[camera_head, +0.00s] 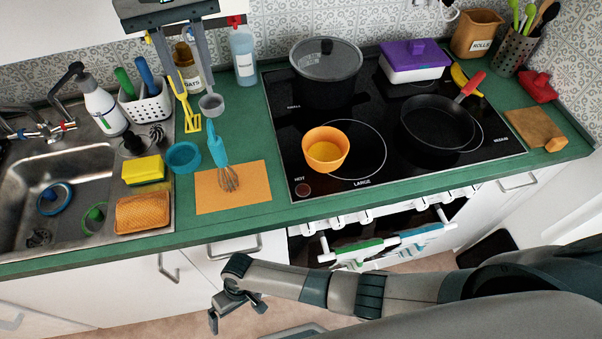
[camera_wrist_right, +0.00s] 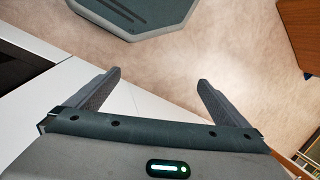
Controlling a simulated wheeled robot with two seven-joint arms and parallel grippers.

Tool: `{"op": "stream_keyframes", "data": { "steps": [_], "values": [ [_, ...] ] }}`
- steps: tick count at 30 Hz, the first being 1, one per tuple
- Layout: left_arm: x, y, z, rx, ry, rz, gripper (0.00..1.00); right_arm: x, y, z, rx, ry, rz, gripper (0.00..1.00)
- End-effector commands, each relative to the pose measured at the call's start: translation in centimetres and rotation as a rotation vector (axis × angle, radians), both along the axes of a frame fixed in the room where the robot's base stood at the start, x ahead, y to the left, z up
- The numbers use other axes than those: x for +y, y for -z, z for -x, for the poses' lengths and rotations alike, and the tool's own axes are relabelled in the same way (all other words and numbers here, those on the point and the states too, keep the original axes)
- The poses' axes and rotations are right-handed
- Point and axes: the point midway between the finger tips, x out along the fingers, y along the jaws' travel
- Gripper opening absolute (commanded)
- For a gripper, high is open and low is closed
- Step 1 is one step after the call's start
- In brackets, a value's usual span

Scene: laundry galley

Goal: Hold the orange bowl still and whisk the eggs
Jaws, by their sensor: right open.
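The orange bowl (camera_head: 325,150) stands upright on the black cooktop, with yellow egg inside. The whisk (camera_head: 217,145) has a blue handle and wire loops, which are over the orange mat (camera_head: 250,178) left of the cooktop. My left gripper (camera_head: 195,90) appears from the top edge, pointing down above the back counter, fingers apart. It is away from the bowl, and I see nothing clamped in it. My right gripper (camera_head: 229,308) is low in front of the cabinets, well below the counter. In the right wrist view it (camera_wrist_right: 158,85) is open and empty over the floor.
A lidded pot (camera_head: 326,82), black pan (camera_head: 438,122) and purple-lidded box (camera_head: 413,58) stand around the bowl. A blue cup (camera_head: 183,157), yellow sponge (camera_head: 143,170) and sink (camera_head: 60,190) are left of the mat. Towels (camera_head: 358,247) hang at the oven front.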

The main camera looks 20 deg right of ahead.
Motion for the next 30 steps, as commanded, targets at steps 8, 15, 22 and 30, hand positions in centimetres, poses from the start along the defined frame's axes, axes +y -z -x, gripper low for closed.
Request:
{"op": "stream_keyframes", "data": {
  "steps": [8, 15, 22, 30],
  "values": [
    [0.0, 0.0, 0.0, 0.0, 0.0, 0.0, 0.31, 8.4, -11.1, 1.8, 0.01, -0.132, -0.031, 1.0],
    [0.0, 0.0, 0.0, 0.0, 0.0, 0.0, 0.31, 9.2, -19.0, 8.1, 0.015, -0.312, 0.078, 1.0],
    [0.0, 0.0, 0.0, 0.0, 0.0, 0.0, 0.31, 2.9, -22.9, 13.0, -0.038, -0.491, 0.309, 1.0],
    [0.0, 0.0, 0.0, 0.0, 0.0, 0.0, 0.31, -9.5, -26.0, 12.7, -0.201, -0.66, 0.684, 1.0]
  ]
}}
